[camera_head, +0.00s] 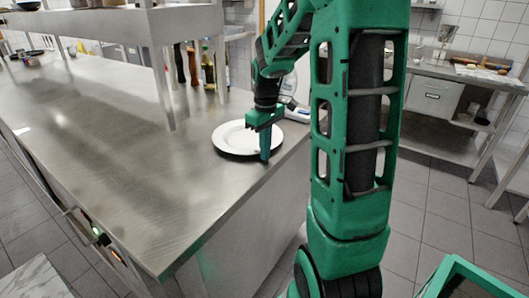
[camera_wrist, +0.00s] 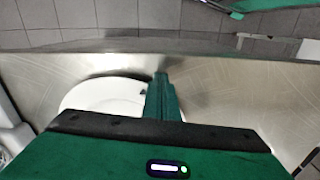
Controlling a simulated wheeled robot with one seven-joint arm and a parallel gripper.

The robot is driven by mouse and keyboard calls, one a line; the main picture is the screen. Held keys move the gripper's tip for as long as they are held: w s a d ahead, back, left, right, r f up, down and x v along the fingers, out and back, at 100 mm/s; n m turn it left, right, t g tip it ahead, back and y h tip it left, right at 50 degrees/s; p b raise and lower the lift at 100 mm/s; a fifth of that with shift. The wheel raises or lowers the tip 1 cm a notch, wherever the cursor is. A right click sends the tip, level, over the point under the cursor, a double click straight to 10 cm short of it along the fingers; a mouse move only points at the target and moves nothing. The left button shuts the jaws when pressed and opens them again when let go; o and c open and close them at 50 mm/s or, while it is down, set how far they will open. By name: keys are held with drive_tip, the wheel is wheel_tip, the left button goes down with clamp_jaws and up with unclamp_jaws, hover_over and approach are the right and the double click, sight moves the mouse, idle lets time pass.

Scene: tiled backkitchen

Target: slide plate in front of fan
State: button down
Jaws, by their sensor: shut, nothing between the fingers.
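A white round plate (camera_head: 230,140) lies flat on the steel counter, near its right edge. It also shows in the wrist view (camera_wrist: 95,97), left of the fingers and partly hidden by my gripper. My gripper (camera_head: 265,153) points down at the plate's near right rim in the head view. Its fingers (camera_wrist: 161,84) are shut and hold nothing. I cannot tell whether they touch the rim. A white object (camera_head: 296,112) stands just behind the plate, partly hidden by my arm. It may be the fan, but I cannot tell for sure.
The steel counter (camera_head: 130,170) is clear to the left of the plate. Its edge runs close by the plate's right side. Bottles (camera_head: 208,70) stand under a raised shelf (camera_head: 165,22) behind. Another steel table (camera_head: 470,80) stands across the tiled floor.

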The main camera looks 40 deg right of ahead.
sight(258, 150)
drive_tip(key=w, duration=0.4)
drive_tip(key=w+a, duration=0.1)
drive_tip(key=w, duration=0.2)
drive_tip(key=shift+w+a, duration=0.1)
drive_tip(key=s, duration=0.4)
drive_tip(key=shift+d+r, duration=0.2)
drive_tip(key=shift+d, duration=0.1)
wheel_tip(258, 150, up, 10)
drive_tip(key=shift+f, duration=0.25)
drive_tip(key=s+a+f+m, duration=0.2)
drive_tip(key=s, duration=0.7)
drive_tip(key=s+a+f+m, duration=0.2)
drive_tip(key=s+m, duration=0.1)
drive_tip(key=s, duration=0.7)
drive_tip(key=s+a+f+m, duration=0.2)
drive_tip(key=s+m, duration=0.1)
drive_tip(key=s, duration=0.6)
drive_tip(key=shift+s+a+f, duration=0.2)
drive_tip(key=shift+s+f, duration=0.15)
